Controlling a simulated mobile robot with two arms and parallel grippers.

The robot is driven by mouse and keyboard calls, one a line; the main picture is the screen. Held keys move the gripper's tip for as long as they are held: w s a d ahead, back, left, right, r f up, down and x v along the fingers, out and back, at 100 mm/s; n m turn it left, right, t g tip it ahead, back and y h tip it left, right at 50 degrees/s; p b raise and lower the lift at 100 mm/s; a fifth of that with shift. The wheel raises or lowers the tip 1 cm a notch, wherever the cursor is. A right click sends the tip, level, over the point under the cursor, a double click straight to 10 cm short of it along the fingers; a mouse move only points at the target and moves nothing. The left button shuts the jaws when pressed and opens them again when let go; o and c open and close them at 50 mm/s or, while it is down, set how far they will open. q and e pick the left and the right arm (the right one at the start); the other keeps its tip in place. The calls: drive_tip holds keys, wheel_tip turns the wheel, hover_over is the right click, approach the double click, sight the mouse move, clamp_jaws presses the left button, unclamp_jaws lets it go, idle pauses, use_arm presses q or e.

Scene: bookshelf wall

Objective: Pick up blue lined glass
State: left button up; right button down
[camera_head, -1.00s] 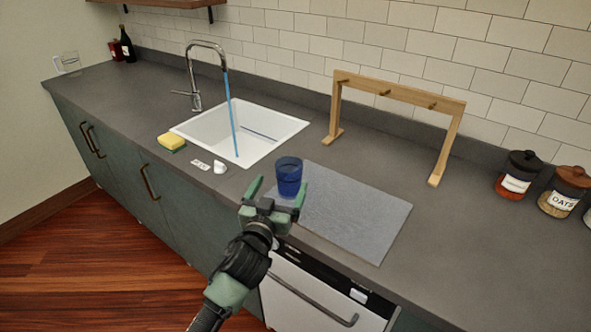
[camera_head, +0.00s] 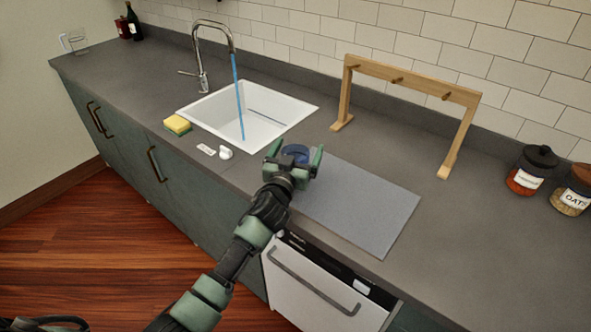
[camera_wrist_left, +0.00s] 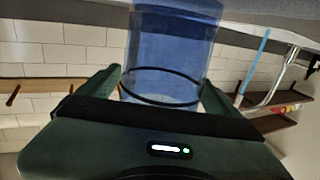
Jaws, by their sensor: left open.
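The blue lined glass (camera_head: 296,151) stands on the counter at the left edge of the grey mat (camera_head: 372,208). In the head view my left gripper (camera_head: 295,156) hides most of it, and only its upper part shows. My left gripper is open, with one finger on each side of the glass. In the left wrist view the picture is upside down, and the clear blue glass (camera_wrist_left: 172,50) with a dark line around it lies between the fingers (camera_wrist_left: 160,88). A gap shows beside the glass, and I cannot tell whether either finger touches it. My right gripper is not in view.
A white sink (camera_head: 205,118) with a tap (camera_head: 203,62) lies to the left, with a yellow sponge (camera_head: 177,124) at its front. A wooden rack (camera_head: 410,82) stands behind the mat. Labelled jars (camera_head: 531,170) stand at the right. A dishwasher (camera_head: 300,290) is below.

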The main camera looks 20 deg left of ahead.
use_arm(q)
clamp_jaws()
drive_tip(key=shift+r, duration=0.1)
wheel_tip(320, 180, up, 20)
idle(0.7)
